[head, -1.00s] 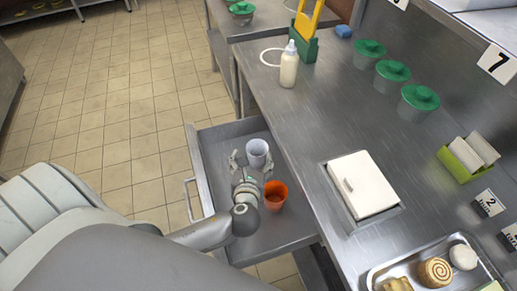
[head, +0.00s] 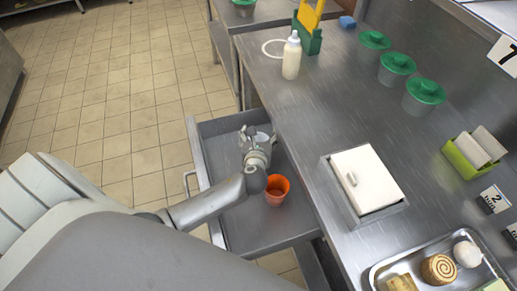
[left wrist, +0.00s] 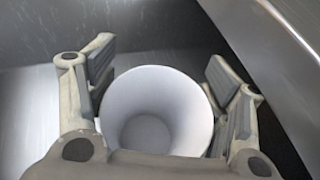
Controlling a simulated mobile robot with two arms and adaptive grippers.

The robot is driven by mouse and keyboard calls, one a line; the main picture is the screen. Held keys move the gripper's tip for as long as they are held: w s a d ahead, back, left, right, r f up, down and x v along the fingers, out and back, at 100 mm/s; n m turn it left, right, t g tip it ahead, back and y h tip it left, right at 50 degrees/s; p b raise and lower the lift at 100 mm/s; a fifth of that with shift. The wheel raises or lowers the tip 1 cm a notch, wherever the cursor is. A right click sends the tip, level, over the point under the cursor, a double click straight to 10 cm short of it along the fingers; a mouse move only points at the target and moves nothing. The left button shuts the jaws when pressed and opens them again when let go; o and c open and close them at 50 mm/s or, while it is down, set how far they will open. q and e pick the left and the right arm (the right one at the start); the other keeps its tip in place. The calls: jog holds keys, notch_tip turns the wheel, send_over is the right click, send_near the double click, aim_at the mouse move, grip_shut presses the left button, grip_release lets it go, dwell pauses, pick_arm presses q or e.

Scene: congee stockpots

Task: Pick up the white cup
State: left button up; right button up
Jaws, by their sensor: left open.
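The white cup (head: 262,137) stands in the open metal drawer (head: 222,228), mostly hidden behind my left gripper in the head view. In the left wrist view the cup (left wrist: 158,110) is upright, with its open mouth facing the camera. My left gripper (head: 254,132) is open at the cup; in the left wrist view its two fingers (left wrist: 160,82) stand on either side of the cup, with a small gap visible at the left finger. An orange cup (head: 277,190) stands in the same drawer, close to my left wrist. My right gripper is not in view.
The steel counter (head: 300,120) edge rises along the drawer's right side. On it are a bottle (head: 291,57), several green-lidded containers (head: 397,66), a white lid (head: 367,180) and a pastry tray (head: 378,270). The drawer's front part is clear.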

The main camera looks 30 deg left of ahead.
pick_arm(q)
jog(key=shift+w+f, duration=0.1)
jog(key=shift+w, duration=0.1)
jog(key=c, duration=0.8)
jog(key=shift+s, duration=0.1)
jog(key=shift+c, duration=0.3)
